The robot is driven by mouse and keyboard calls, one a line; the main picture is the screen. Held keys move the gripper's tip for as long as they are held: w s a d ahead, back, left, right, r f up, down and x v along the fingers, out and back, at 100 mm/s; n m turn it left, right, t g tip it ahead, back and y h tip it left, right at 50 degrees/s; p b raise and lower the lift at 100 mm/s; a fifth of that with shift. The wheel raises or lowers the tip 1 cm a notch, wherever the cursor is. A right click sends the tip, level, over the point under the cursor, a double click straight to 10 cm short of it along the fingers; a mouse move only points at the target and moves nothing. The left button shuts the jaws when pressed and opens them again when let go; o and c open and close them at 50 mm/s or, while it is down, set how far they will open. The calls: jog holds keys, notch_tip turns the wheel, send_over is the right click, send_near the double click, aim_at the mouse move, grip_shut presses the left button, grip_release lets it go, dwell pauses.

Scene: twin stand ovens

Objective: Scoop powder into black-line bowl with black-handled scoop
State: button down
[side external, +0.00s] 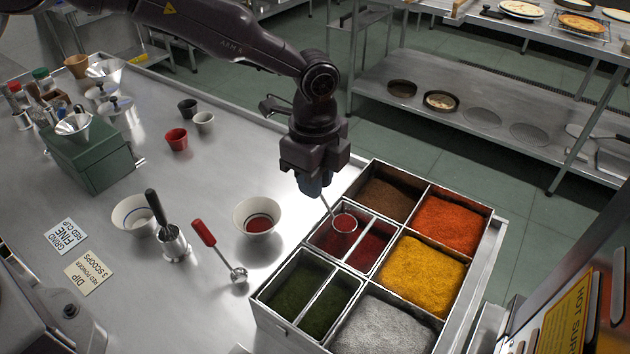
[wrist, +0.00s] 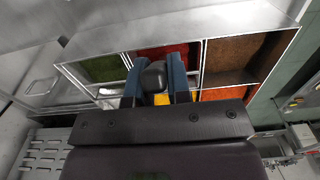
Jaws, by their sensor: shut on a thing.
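My gripper (side external: 314,186) is shut on the black-handled scoop, and the black handle (wrist: 154,76) shows between the blue fingers in the wrist view. The scoop's round metal cup (side external: 344,222) is at the left red powder compartment (side external: 328,240) and looks filled with red powder; I cannot tell whether it touches the powder. A white bowl (side external: 257,216) with a dark line inside and red powder in its bottom stands left of the spice box. Another white bowl (side external: 131,214) with a bluish line stands farther left.
The spice box (side external: 262,320) also holds green, yellow, orange, brown and grey powders. A red-handled tool (side external: 207,236) lies near the bowl, beside a metal cup (side external: 174,242) holding a black-handled tool (side external: 153,204). Small cups (side external: 176,139) and a green box (side external: 92,160) stand farther back.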

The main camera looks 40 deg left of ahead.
jog(key=shift+r, duration=2.05)
jog(key=shift+r, duration=0.1)
